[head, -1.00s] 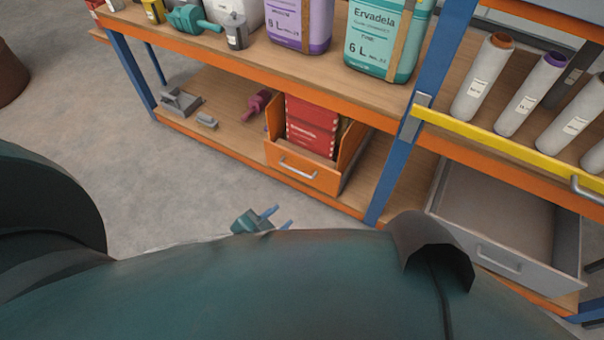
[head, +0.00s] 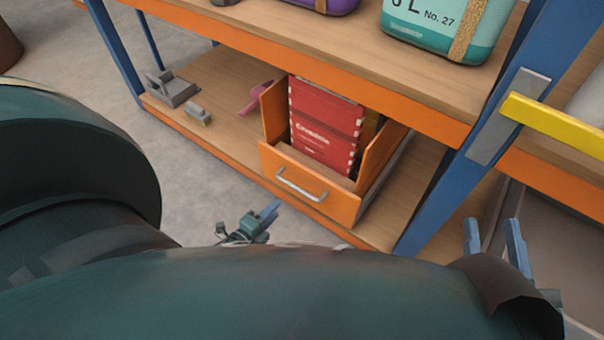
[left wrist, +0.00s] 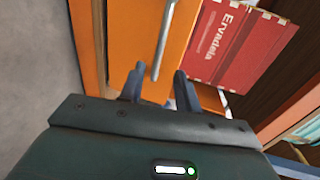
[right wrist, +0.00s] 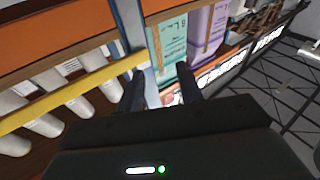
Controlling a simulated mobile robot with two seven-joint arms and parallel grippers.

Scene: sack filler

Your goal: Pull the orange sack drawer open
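The orange sack drawer (head: 308,184) sits on the lower shelf, with a silver bar handle (head: 301,185) on its front and red sacks (head: 324,125) inside. My left gripper (head: 270,213) is below and left of the handle in the head view. In the left wrist view the handle (left wrist: 162,40) runs lengthwise near the gap between the fingers of my left gripper (left wrist: 160,80), which are open and hold nothing. My right gripper (head: 494,225) is in front of the blue post at the right, with its fingers apart. In the right wrist view its fingers (right wrist: 162,85) are open and empty.
A blue post (head: 480,130) with a yellow rail (head: 556,127) stands right of the drawer. A teal canister (head: 440,32) is on the upper shelf. Grey parts (head: 172,90) lie on the lower shelf at left. Grey floor (head: 215,180) is free before the drawer.

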